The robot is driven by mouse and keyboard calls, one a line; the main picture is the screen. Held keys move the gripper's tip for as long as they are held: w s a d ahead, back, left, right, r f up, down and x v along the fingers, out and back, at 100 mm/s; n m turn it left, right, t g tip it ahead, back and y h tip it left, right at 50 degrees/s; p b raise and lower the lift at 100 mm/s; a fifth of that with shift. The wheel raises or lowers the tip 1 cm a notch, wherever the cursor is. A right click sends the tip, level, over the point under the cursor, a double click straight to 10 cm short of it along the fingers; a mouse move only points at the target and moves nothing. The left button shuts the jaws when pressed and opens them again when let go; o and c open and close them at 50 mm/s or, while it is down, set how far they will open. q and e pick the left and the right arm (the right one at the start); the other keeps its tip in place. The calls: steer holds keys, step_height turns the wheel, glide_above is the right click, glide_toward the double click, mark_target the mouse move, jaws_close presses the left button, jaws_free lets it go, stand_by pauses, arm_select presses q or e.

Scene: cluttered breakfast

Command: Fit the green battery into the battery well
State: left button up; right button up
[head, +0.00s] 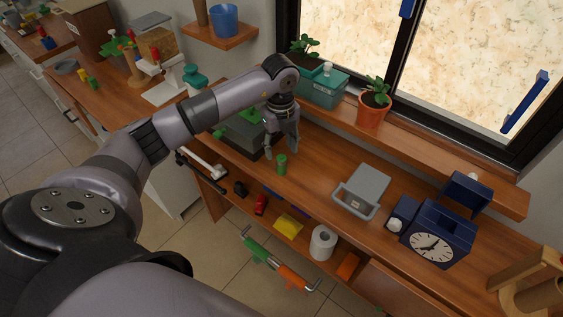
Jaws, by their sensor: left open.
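The green battery (281,165) is a small green cylinder standing upright on the wooden counter, near its front edge. My left gripper (281,154) points down just above and behind it, with its fingers spread and nothing visible between them. I cannot tell from this view whether a finger touches the battery. I cannot make out the battery well for certain. A dark blue clock (437,232) with a white face stands to the right, with a blue panel behind it. My right gripper is not in view.
A dark green box (241,131) is left of the gripper. A grey container (363,188) with a handle stands between battery and clock. A potted plant (373,109) is on the sill. Several small items lie on the lower shelf. The counter just right of the battery is clear.

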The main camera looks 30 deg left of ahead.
mark_target(282, 157)
arm_select(q)
step_height(282, 157, down, 4)
steer(key=shift+w+d+f+p, duration=0.1)
steer(key=shift+w+p, duration=0.05)
steer(key=shift+p, duration=0.45)
steer(key=shift+c, duration=0.4)
jaws_close()
